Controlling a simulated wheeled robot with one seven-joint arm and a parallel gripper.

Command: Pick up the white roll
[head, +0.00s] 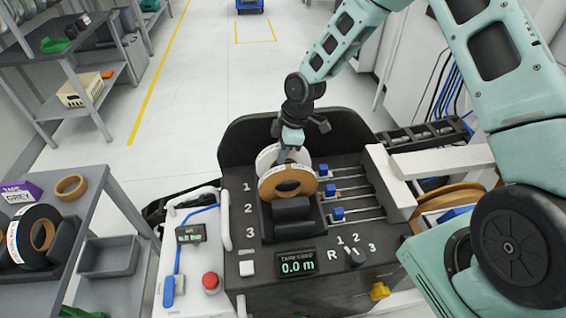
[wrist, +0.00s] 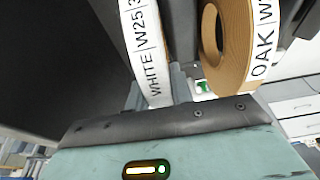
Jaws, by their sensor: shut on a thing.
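The white roll (head: 269,158) stands upright in slot 1 at the back of the dark machine's roll holder in the head view. In the wrist view its edge label "WHITE W25" (wrist: 149,55) shows close up. My gripper (head: 289,147) reaches down from above and is shut on the white roll. The fingertips are mostly hidden behind the rolls. An oak roll (head: 287,181) stands just in front of the white roll, and its "OAK" label (wrist: 262,50) shows to the right in the wrist view.
Sliders with blue knobs (head: 323,170) lie to the right.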

